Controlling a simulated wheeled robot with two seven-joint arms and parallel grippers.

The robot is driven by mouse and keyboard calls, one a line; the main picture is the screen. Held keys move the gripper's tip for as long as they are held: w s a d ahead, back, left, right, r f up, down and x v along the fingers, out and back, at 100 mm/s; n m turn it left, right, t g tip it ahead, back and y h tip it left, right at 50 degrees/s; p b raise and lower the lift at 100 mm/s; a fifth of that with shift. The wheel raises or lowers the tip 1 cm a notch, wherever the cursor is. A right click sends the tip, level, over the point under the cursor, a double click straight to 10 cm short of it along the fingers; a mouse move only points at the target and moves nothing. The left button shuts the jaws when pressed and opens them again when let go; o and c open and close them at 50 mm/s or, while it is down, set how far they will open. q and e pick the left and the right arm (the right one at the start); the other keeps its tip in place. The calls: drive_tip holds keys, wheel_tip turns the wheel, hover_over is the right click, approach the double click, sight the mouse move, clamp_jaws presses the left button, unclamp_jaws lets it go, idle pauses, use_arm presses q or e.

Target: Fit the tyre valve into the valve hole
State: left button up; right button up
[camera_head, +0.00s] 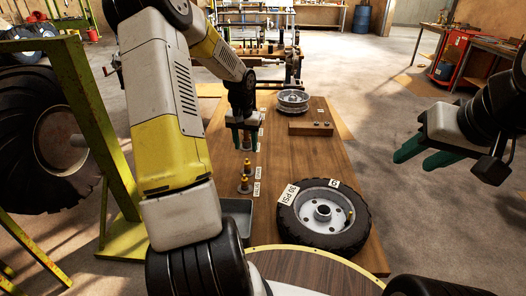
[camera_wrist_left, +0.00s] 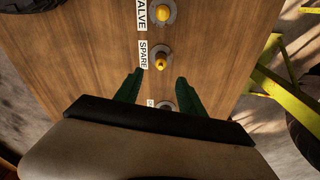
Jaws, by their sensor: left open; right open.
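Several small brass-topped valves stand upright on round grey bases along the table. In the left wrist view, one valve (camera_wrist_left: 162,14) is beside a label reading VALVE and another (camera_wrist_left: 161,60) is beside a label reading SPARE. A third base (camera_wrist_left: 168,105) shows between my left fingers, partly hidden by the gripper. My left gripper (camera_head: 246,150) is open and points down over the far end of this row; its fingertips (camera_wrist_left: 160,78) hold nothing. The tyred wheel (camera_head: 311,231) lies flat at the table's near right, with a yellow mark on its rim. My right gripper (camera_head: 415,160) is open and empty, right of the table.
A grey tray (camera_head: 237,206) lies left of the wheel. A bare rim (camera_head: 293,98) and a wooden block with small pegs (camera_head: 311,127) are farther back on the table (camera_head: 295,160). A yellow-green frame (camera_head: 100,130) stands at the left. The table's middle right is clear.

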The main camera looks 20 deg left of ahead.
sight(247, 165)
use_arm(q)
drive_tip(key=f, duration=0.5)
drive_tip(key=w+f, duration=0.1)
drive_tip(key=f, duration=0.2)
drive_tip(key=shift+a, duration=0.1)
drive_tip(key=shift+c, duration=0.2)
clamp_jaws()
